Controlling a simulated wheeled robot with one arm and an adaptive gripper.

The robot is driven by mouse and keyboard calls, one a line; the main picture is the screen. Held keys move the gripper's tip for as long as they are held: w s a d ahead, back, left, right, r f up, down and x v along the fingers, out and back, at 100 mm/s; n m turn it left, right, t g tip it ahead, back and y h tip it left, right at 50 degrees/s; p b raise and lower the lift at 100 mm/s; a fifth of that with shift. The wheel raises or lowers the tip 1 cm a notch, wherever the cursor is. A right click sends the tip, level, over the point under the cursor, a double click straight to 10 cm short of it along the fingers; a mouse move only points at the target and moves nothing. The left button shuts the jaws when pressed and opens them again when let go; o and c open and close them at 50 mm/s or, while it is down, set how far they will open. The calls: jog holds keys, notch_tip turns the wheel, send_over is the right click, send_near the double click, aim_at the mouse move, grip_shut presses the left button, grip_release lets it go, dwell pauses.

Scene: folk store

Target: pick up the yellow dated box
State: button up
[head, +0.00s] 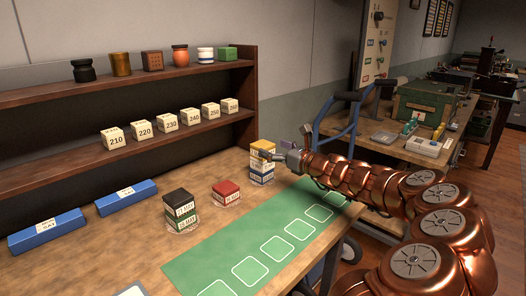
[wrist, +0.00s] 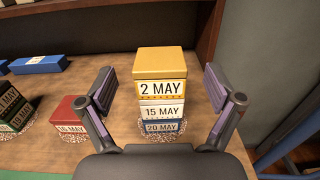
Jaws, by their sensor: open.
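The yellow dated box (wrist: 160,67), marked "2 MAY", is the top box of a stack. Below it are a white box (wrist: 162,110) marked "15 MAY" and a blue box (wrist: 162,127) marked "20 MAY". In the head view the yellow box (head: 262,147) stands near the right end of the table. My gripper (head: 286,152) reaches it from the right in the head view. In the wrist view my gripper (wrist: 161,82) is open, with one finger on each side of the stack. Gaps show between the fingers and the yellow box.
A red box (head: 226,192) and a stack with a black box on top (head: 179,202) stand to the left. Blue bars (head: 126,197) lie farther left. A green mat (head: 262,240) with white squares covers the front. A shelf (head: 130,152) with numbered blocks stands behind.

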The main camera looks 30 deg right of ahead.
aim_at(263, 144)
jog(key=x, duration=0.3)
jog(key=shift+w+f, duration=0.2)
jog(key=shift+w, duration=0.05)
jog(key=shift+w+a, duration=0.25)
jog(key=shift+w, duration=0.45)
jog(key=shift+c, duration=0.2)
jog(key=c, duration=1.2)
jog(key=shift+r, duration=0.15)
jog(key=shift+c, duration=0.2)
